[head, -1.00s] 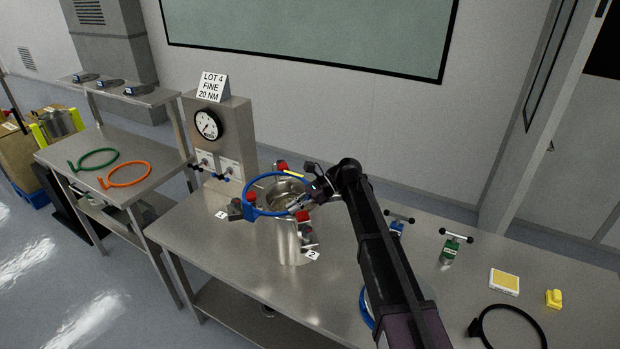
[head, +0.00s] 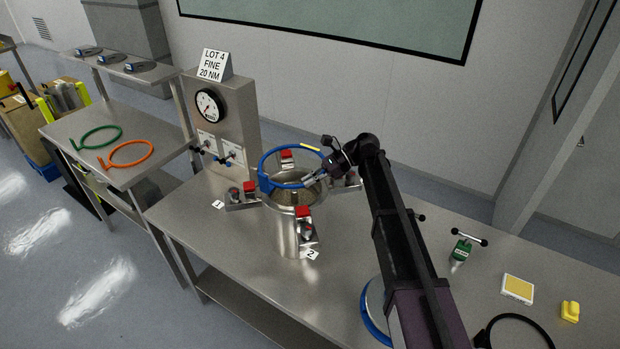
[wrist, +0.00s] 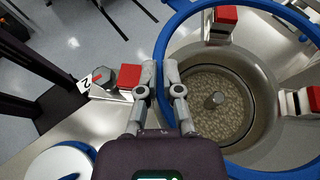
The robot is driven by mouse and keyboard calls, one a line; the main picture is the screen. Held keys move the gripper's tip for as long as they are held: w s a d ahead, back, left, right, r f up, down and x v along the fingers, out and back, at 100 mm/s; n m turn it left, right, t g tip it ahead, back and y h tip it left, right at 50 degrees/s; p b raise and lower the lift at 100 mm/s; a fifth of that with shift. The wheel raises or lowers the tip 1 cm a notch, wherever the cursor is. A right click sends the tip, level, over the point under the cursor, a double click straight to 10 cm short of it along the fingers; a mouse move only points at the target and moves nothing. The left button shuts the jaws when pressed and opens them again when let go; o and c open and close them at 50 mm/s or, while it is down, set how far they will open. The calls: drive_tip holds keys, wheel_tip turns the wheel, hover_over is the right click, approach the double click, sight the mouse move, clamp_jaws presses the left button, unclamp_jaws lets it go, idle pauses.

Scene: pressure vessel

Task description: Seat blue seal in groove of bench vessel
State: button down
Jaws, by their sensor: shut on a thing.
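The blue seal (head: 267,184) is a ring with a yellow mark and a small tab. It is held over the open mouth of the steel bench vessel (head: 289,236) and looks tilted in the head view. My gripper (head: 309,180) is shut on the right side of the seal. In the wrist view the seal (wrist: 190,12) arcs around the vessel mouth, passing between my fingertips (wrist: 160,75). The vessel interior (wrist: 215,100) shows a granular floor with a central post. The groove cannot be made out clearly, and the seal appears apart from the rim.
Red-topped clamps (head: 303,212) surround the vessel rim. A gauge panel (head: 222,115) stands behind left. Green (head: 100,136) and orange (head: 128,154) rings lie on the side table. A green-bodied T-handle tool (head: 461,250) and yellow pad (head: 518,288) are at right.

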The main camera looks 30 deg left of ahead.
sight(310, 207)
drive_tip(key=shift+f, duration=0.2)
drive_tip(key=shift+f+b, duration=4)
drive_tip(key=shift+b, duration=0.2)
drive_tip(key=shift+f, duration=0.2)
